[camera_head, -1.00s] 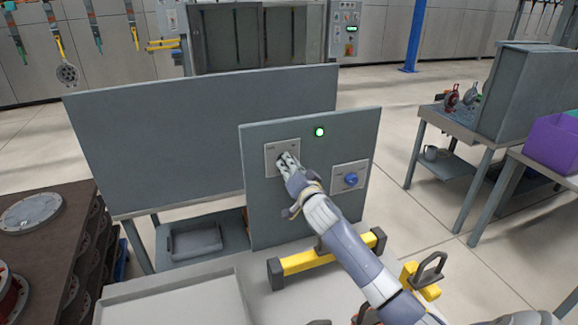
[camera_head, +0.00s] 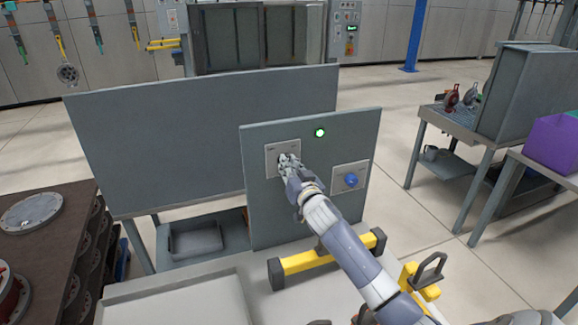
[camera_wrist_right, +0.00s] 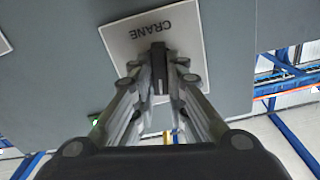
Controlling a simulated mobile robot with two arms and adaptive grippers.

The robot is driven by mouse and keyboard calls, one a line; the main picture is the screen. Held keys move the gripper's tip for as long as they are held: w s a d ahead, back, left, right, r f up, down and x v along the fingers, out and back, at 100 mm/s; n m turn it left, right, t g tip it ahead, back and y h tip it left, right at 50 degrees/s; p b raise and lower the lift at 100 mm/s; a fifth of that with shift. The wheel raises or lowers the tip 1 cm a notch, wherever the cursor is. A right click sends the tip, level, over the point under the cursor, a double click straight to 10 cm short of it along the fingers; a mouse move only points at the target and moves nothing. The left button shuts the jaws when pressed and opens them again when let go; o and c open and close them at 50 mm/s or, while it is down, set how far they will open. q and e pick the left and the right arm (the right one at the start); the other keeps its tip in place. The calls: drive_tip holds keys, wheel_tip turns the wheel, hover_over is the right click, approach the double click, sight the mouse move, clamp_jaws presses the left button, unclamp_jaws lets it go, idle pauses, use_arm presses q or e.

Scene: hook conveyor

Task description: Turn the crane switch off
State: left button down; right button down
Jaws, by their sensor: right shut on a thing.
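The crane switch plate (camera_head: 270,159) is a light square plate on the left of the upright grey panel (camera_head: 258,210). In the right wrist view the plate (camera_wrist_right: 120,34) bears the word CRANE, upside down. A dark switch handle (camera_wrist_right: 158,56) sticks out of it. My right gripper (camera_head: 288,160) is at the plate. In the wrist view its fingers (camera_wrist_right: 160,75) are closed around the handle. In the head view the gripper hides most of the switch. A green lamp (camera_head: 320,132) glows above. My left gripper is not in view.
A second plate with a blue knob (camera_head: 351,180) is at the right of the panel. A yellow-barred stand (camera_head: 305,262) is at the panel's foot. A larger grey board (camera_head: 160,130) stands behind. A side table (camera_head: 455,125) is at the right.

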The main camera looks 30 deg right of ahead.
drive_tip(key=shift+a+f+n+p, duration=0.1)
drive_tip(key=shift+n+p, duration=0.05)
drive_tip(key=shift+n, duration=2.4)
drive_tip(key=shift+a+n+p, duration=0.1)
drive_tip(key=shift+n+p, duration=0.05)
drive_tip(key=shift+n, duration=2.4)
drive_tip(key=c, duration=1.6)
unclamp_jaws()
drive_tip(key=v, duration=1.2)
drive_tip(key=shift+f, duration=0.1)
